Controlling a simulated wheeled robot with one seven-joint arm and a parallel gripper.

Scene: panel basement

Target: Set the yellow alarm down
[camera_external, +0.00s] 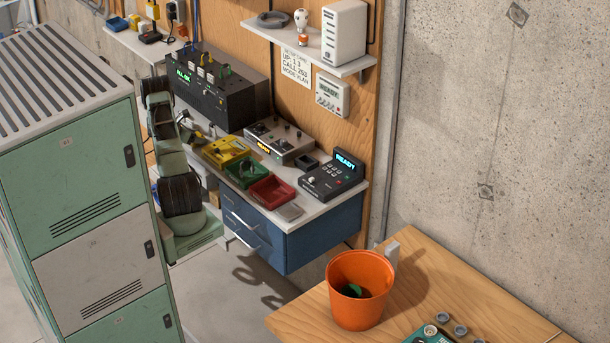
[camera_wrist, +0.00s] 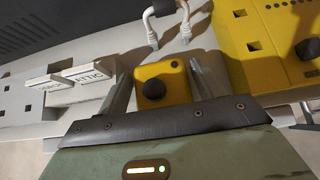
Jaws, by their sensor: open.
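The yellow alarm, a small yellow box with a round black knob (camera_wrist: 152,90), shows in the wrist view on a light grey surface. My gripper (camera_wrist: 160,70) is open, with one finger on each side of the box. A gap shows on the left; whether the right finger touches it I cannot tell. In the external view my gripper (camera_external: 190,133) is low over the bench's left part, and I cannot make out the small box there.
A larger yellow panel (camera_wrist: 285,45) lies close on the right in the wrist view. In the external view a green tray (camera_external: 245,172), a red tray (camera_external: 272,190) and a black switch box (camera_external: 215,85) crowd the bench.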

